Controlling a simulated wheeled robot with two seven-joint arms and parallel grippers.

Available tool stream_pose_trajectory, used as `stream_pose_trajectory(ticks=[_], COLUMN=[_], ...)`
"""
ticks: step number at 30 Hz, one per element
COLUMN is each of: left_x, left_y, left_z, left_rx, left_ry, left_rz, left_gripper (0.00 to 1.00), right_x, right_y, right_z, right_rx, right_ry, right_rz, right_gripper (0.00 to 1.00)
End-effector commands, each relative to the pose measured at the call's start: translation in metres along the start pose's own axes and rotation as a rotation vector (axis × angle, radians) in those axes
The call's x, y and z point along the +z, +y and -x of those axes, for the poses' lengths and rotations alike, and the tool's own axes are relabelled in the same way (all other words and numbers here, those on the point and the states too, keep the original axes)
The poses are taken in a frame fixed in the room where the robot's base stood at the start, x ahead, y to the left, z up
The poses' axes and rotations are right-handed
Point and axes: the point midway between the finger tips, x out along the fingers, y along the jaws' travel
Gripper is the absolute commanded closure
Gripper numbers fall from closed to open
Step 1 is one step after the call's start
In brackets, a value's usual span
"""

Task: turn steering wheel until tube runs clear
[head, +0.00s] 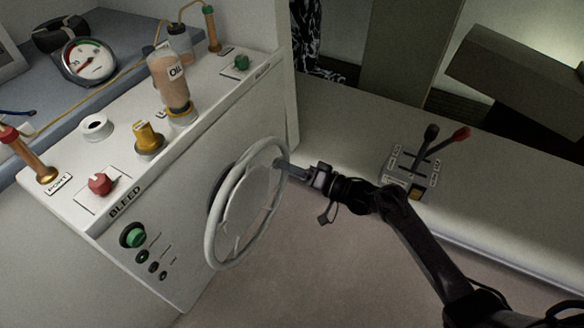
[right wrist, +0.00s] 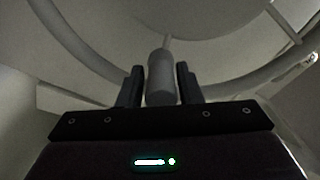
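The pale grey steering wheel (head: 213,232) stands on the slanted front face of the white console. My right gripper (head: 281,164) is at the wheel's upper right rim. In the right wrist view its fingers (right wrist: 160,85) stand close on both sides of a grey knob (right wrist: 161,78) on the wheel, seemingly closed around it. A thin amber tube (head: 122,65) runs along the back of the console between the brass fitting (head: 30,158) marked PORT and the rear bottle (head: 179,45). Whether bubbles are in it is too small to tell. My left gripper is not in view.
An OIL bottle (head: 170,82) stands inverted on the console beside a yellow knob (head: 148,138) and a red BLEED knob (head: 100,184). A round gauge (head: 89,62) sits behind. A throttle lever unit (head: 408,172) stands on the bench to the right, near my right arm.

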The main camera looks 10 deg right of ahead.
Motion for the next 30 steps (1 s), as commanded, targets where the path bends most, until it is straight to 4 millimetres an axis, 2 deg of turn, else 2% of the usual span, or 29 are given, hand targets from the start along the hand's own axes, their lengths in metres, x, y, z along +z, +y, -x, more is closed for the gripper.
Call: stream_pose_trajectory(ticks=[8, 21, 30], left_x=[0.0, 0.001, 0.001], left_y=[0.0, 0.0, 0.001], left_z=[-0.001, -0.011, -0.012], left_rx=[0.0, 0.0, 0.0], left_ry=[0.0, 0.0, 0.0], left_rz=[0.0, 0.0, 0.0], left_gripper=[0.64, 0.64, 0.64], right_x=[-0.001, 0.001, 0.0], right_y=[0.0, 0.002, 0.0], right_z=[0.004, 0.069, 0.078], right_rx=[0.0, 0.001, 0.0], right_ry=[0.001, 0.0, 0.0], right_rz=[0.001, 0.0, 0.0], right_gripper=[0.68, 0.68, 0.68])
